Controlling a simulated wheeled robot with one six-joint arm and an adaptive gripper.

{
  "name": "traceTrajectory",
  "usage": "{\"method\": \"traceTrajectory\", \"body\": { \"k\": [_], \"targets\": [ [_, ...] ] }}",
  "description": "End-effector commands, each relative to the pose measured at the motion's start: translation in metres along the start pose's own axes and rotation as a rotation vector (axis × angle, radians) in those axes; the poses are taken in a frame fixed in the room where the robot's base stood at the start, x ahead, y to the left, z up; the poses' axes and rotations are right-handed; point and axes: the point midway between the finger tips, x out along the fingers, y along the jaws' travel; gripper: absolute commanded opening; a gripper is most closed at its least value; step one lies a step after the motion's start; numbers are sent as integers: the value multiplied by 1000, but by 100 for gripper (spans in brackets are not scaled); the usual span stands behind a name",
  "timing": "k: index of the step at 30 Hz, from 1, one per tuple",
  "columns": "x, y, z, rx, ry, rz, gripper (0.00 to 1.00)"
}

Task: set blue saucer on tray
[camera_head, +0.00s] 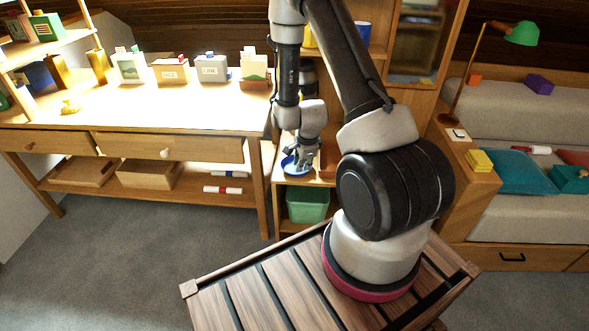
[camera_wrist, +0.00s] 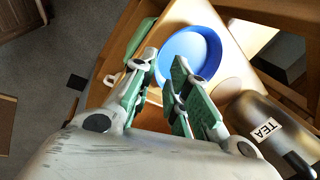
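The blue saucer (camera_head: 287,163) is at the middle shelf of the wooden shelf unit; in the wrist view (camera_wrist: 196,50) it shows its round hollow face. My gripper (camera_head: 300,166) is right at it. In the wrist view its two green-padded fingers (camera_wrist: 165,64) stand apart with a gap between the tips. The saucer's near rim appears between the tips, and the right tip overlaps the saucer. I cannot tell whether either finger touches it. I cannot make out a tray for certain.
A dark tin labelled TEA (camera_wrist: 265,125) stands close to the right finger. A green bin (camera_head: 308,204) sits below the saucer's shelf. The desk (camera_head: 150,115) at left has boxes along its back. A side cabinet (camera_head: 462,178) stands at right.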

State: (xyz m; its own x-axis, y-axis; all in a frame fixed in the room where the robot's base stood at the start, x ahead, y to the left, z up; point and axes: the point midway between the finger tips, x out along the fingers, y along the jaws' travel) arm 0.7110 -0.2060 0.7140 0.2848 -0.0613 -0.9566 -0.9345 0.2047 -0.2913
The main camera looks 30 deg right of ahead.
Motion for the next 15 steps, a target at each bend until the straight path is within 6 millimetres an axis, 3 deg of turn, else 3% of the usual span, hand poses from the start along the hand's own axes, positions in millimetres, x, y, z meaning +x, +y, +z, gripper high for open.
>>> {"method": "traceTrajectory", "body": {
  "k": [10, 15],
  "targets": [
    [51, 2, -1, -4, 0, 5, 17],
    [65, 2, 0, -4, 0, 3, 17]
  ]
}}
